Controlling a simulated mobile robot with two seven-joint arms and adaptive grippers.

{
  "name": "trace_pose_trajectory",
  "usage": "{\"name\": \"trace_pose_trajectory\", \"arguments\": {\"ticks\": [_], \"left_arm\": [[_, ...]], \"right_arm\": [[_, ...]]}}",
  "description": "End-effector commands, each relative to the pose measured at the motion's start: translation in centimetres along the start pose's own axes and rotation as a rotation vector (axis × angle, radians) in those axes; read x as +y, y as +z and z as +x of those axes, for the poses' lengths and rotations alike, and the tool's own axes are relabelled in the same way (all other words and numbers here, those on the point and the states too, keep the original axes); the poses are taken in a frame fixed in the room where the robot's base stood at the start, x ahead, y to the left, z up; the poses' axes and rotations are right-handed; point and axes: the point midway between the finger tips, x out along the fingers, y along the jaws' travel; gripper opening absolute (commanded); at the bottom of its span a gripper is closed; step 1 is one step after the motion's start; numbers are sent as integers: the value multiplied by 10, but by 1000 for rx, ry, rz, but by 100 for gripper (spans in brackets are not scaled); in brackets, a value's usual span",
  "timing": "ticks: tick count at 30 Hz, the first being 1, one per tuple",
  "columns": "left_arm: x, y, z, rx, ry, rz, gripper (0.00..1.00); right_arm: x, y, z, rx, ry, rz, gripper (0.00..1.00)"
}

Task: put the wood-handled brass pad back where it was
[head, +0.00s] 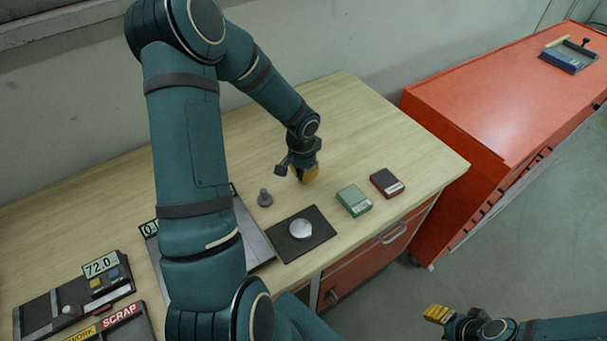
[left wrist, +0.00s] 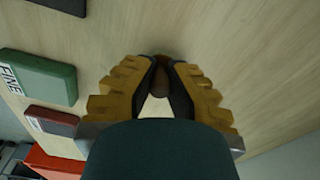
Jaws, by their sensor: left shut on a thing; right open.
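My left gripper (head: 303,174) is low over the bench, beyond the dark mat. In the left wrist view its yellow-and-black fingers (left wrist: 160,82) are shut on a brown wooden handle (left wrist: 160,88), which I take to be the wood-handled brass pad's. The brass part is hidden from both views, and I cannot tell if it touches the bench. My right gripper (head: 437,314) is open, with yellow fingers, at the lower right, off the bench over the floor.
A dark mat (head: 285,250) bears a silver disc (head: 300,229). A grey knobbed piece (head: 265,198) stands beside it. A green box (head: 354,200) and dark red box (head: 387,182) sit to the right. My left arm covers part of a grey plate (head: 255,235). A red cabinet (head: 480,90) adjoins the bench.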

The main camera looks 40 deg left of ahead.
Motion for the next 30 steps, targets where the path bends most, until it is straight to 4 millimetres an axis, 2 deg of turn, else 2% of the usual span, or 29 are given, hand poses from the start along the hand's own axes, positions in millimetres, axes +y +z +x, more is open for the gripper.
{"name": "trace_pose_trajectory", "arguments": {"ticks": [2,13,14,15,16,26,30], "left_arm": [[0,0,6,0,0,-1,0],[0,0,9,1,0,-1,0],[0,0,9,1,0,-1,19],[0,0,8,1,0,-1,33],[0,0,8,1,0,-1,35],[0,0,6,1,0,-1,35],[-1,-1,-6,4,-3,-1,35]], "right_arm": [[0,0,1,0,0,0,47],[2,0,5,0,1,0,47],[2,0,5,0,1,0,47],[1,0,4,0,1,0,47],[1,0,4,0,1,0,47],[1,0,2,0,1,0,47],[0,0,-1,1,0,0,47]]}}
